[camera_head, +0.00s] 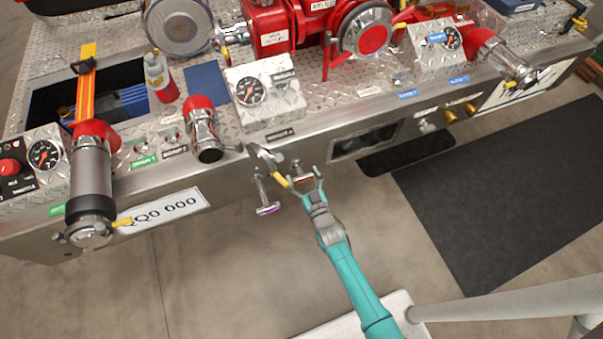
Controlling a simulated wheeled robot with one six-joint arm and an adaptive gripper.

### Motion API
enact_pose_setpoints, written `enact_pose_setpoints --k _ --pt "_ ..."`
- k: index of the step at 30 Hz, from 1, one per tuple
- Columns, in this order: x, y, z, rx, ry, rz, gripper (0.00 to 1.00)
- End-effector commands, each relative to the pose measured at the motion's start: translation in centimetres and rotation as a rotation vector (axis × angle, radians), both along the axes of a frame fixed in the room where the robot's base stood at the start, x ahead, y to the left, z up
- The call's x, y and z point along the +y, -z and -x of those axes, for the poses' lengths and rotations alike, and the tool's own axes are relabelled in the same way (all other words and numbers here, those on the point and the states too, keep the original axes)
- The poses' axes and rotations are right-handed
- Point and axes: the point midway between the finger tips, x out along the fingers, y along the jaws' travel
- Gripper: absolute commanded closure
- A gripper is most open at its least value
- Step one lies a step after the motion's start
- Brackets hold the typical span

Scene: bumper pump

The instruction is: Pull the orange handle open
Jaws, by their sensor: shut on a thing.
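The orange handle (303,181) is a small bar at the front edge of the metal bumper panel (225,178), left of the centre of the view. My gripper (306,186) reaches up from below, its fingers on either side of this handle and shut on it. The fingers hide part of the handle, and its shaft behind is hard to make out. A similar handle with a purple grip (267,210) hangs just to the left, apart from my gripper. A yellow lever (281,181) lies very close to my left finger; I cannot tell whether they touch.
A pressure gauge box (262,92) and a capped outlet (205,130) sit above on the bumper. A dark opening (366,140) is in the panel to the right. The floor (215,270) below is open, with a black mat (510,190) at right.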

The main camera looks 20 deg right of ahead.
Motion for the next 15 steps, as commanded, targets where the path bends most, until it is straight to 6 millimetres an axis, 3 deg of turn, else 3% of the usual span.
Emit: enact_pose_setpoints --k 9,15 --pt "0.0 0.1 5.5 0.001 0.0 0.0 0.8" --pt "0.0 0.0 6.5 0.0 0.0 0.0 0.8"
